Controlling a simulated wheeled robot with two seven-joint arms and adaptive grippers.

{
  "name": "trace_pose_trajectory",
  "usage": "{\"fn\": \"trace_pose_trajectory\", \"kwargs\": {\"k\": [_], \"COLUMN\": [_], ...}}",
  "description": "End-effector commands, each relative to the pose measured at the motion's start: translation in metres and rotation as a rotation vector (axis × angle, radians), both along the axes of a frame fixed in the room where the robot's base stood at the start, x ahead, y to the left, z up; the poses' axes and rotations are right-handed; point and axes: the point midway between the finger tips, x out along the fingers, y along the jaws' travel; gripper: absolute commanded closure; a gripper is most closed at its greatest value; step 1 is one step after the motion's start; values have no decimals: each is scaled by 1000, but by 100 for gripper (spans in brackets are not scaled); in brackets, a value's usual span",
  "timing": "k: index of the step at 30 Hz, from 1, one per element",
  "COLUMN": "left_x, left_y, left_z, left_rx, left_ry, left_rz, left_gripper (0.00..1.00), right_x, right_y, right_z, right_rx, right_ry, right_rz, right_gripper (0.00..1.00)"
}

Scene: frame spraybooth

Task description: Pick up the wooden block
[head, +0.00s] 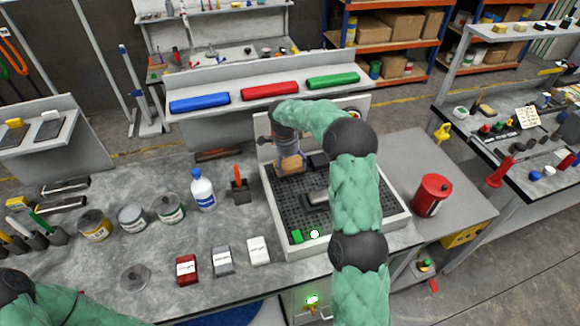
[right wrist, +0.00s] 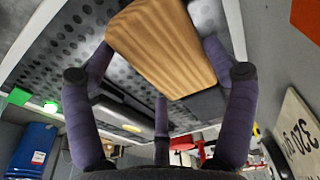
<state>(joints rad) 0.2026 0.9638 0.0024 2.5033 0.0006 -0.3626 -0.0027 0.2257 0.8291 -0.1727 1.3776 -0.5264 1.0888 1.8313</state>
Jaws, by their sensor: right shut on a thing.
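The wooden block (right wrist: 162,45) is light brown with a striped grain and fills the top middle of the right wrist view. In the head view the wooden block (head: 291,163) shows at the back left of the perforated tray, partly hidden by my right arm. My right gripper (right wrist: 165,75) is shut on the block, with fingers on both sides of it. In the head view my right gripper (head: 289,150) points down at the tray's back left. I cannot tell whether the block touches the tray. My left gripper is outside the view; only part of my left arm shows at bottom left.
The dark perforated tray (head: 278,205) has a pale rim and holds a green block (head: 297,236). Several small boxes and tins line the bench.

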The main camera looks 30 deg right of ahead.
Motion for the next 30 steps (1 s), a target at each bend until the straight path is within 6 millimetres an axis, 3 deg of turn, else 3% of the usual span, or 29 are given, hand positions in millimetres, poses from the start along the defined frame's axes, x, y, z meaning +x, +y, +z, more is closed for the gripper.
{"fn": "trace_pose_trajectory", "kwargs": {"k": [5, 13, 21, 30], "left_x": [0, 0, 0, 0], "left_y": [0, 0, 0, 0], "left_z": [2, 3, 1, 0], "left_rx": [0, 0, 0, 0], "left_ry": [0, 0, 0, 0], "left_rz": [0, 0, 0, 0], "left_gripper": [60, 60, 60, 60], "right_x": [-10, -48, -92, -120], "right_y": [5, 23, 43, 57], "right_z": [28, 77, 95, 109], "right_rx": [-1, 0, -1, 0], "right_ry": [-4, -5, -3, -2], "right_rz": [1, 3, 1, 1], "right_gripper": [50, 50, 50, 50]}}
